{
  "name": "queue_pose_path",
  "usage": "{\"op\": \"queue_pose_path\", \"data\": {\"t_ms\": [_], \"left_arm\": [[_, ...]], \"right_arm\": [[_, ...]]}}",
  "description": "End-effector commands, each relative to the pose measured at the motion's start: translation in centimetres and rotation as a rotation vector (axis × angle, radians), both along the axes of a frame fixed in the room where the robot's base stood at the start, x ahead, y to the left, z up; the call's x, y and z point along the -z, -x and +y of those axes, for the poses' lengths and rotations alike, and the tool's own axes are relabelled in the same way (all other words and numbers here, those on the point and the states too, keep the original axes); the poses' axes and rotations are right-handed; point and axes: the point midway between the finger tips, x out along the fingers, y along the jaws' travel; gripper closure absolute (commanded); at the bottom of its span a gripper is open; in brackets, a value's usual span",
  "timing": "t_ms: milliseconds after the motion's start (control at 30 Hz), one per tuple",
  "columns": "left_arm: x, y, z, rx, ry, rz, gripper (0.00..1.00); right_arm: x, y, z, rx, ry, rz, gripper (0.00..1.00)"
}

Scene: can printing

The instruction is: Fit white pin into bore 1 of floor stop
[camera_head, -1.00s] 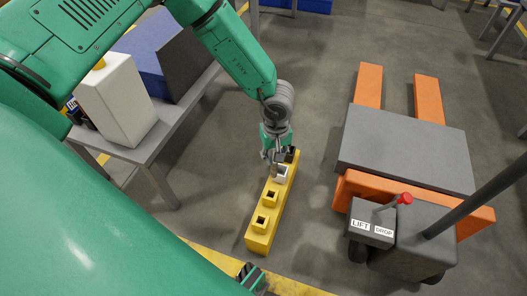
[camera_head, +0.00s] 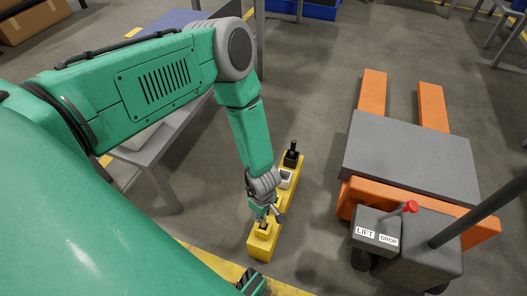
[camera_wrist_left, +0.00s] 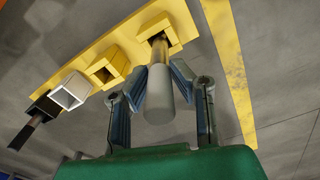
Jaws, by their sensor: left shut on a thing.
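The yellow floor stop (camera_head: 258,248) lies on the floor as a long bar with a row of square sockets, two yellow, one white and one black. My left gripper (camera_head: 262,213) is over its near end. In the left wrist view the gripper (camera_wrist_left: 160,78) is shut on a pale grey-white pin (camera_wrist_left: 159,98). The pin's thinner yellowish end points into the near-end yellow socket (camera_wrist_left: 150,27) and meets its mouth; how deep it sits is hidden. The white socket (camera_wrist_left: 71,91) looks empty. A black pin (camera_head: 292,147) stands in the far black socket.
An orange pallet truck (camera_head: 360,190) with a grey load plate, a LIFT/DROP box and a red-knobbed lever stands to the right. A grey table (camera_head: 150,160) is at left, partly behind my arm. Bare floor lies between stop and truck.

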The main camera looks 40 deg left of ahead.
Motion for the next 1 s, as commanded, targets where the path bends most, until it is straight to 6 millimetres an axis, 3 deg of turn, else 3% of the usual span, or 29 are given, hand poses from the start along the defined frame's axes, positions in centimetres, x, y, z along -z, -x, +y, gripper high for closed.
{"op": "queue_pose_path", "data": {"t_ms": [400, 767, 800, 833, 1000], "left_arm": [[4.7, -0.1, -0.1, 0.000, -0.006, -0.001, 1.00], [5.0, -0.1, -0.1, 0.001, -0.002, -0.001, 1.00], [4.9, 0.0, 0.0, 0.001, -0.003, 0.000, 0.67], [4.9, 0.0, -0.1, 0.001, -0.003, 0.000, 0.60], [4.9, -0.1, -0.1, 0.001, -0.003, 0.000, 0.60]], "right_arm": [[2.3, 0.0, 0.0, -0.001, 0.000, 0.000, 0.60], [2.5, 0.0, 0.0, -0.001, 0.000, -0.001, 0.60], [2.4, 0.0, 0.0, -0.001, 0.000, -0.001, 0.60], [2.4, 0.0, 0.0, -0.001, 0.000, 0.000, 0.60], [2.4, 0.0, 0.0, -0.001, 0.000, 0.000, 0.60]]}}
